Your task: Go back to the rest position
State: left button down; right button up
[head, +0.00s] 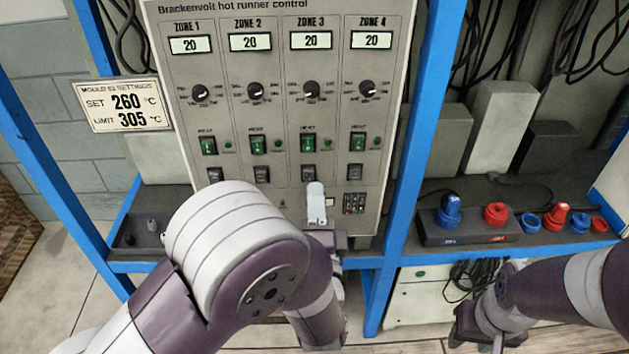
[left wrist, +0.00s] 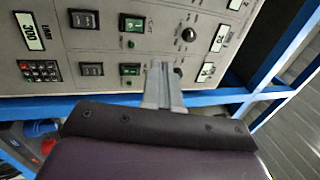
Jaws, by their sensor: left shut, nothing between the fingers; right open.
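My left gripper (head: 316,203) is in front of the lower part of the grey hot runner control panel (head: 285,105). Its pale fingers are closed together with nothing between them. In the left wrist view the shut fingers (left wrist: 162,85) point at the panel, near the green-lit heat switches; I cannot tell whether they touch it. My left arm covers the panel's lower left. My right gripper (head: 488,338) is low at the right, in front of the white lower cabinet and away from the panel. Its fingers are small and partly hidden, but it is open and holds nothing visible.
A blue frame (head: 411,150) surrounds the panel. A settings sign (head: 122,104) reads set 260, limit 305. The zone displays (head: 190,44) read 20. Red and blue connectors (head: 495,215) stand on the right shelf. A black cable coil (head: 480,277) hangs near my right gripper.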

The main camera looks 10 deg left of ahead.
pick_arm(q)
jog(key=shift+s, duration=0.3)
